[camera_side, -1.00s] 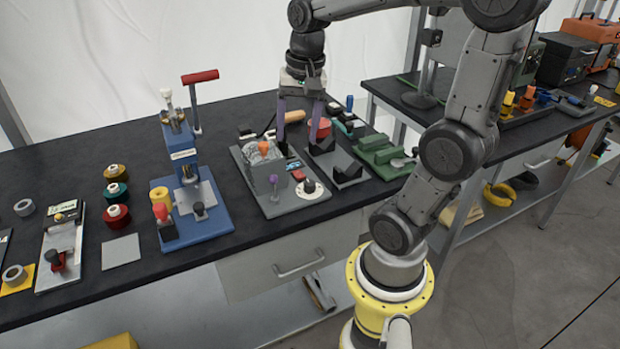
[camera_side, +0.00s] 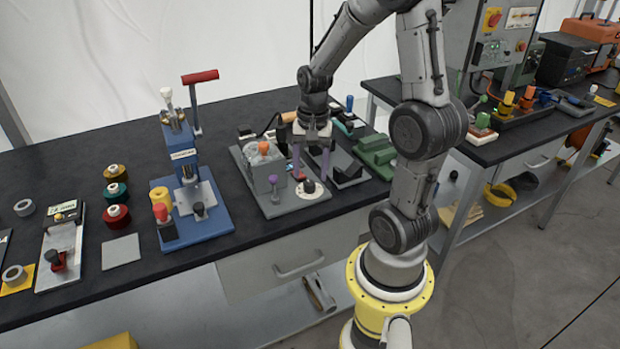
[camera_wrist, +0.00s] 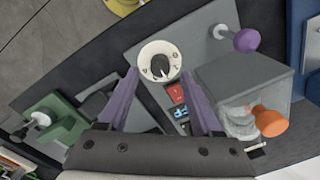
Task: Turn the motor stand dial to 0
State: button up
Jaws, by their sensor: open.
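The motor stand (camera_side: 268,178) is a grey block with a clear-covered part on a grey base plate, near the middle of the bench. Its dial, a black knob on a round white plate (camera_side: 309,188), sits at the base's front right corner. In the wrist view the dial (camera_wrist: 160,65) lies just past my fingertips, with marks around its rim too small to read surely. My gripper (camera_side: 311,174) is open, its purple fingers pointing down above the dial. In the wrist view the gripper (camera_wrist: 160,80) has its fingers spread to either side of the dial, and nothing is between them.
The stand carries an orange knob (camera_wrist: 270,121), a purple knob (camera_wrist: 246,40) and red and blue switches (camera_wrist: 177,100) close to the dial. A grey V-block (camera_side: 345,165) and green fixture (camera_side: 375,155) stand to the right. A blue press (camera_side: 190,215) stands left.

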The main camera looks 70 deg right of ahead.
aim_at(310, 182)
jog(key=shift+f, duration=1.5)
grip_shut()
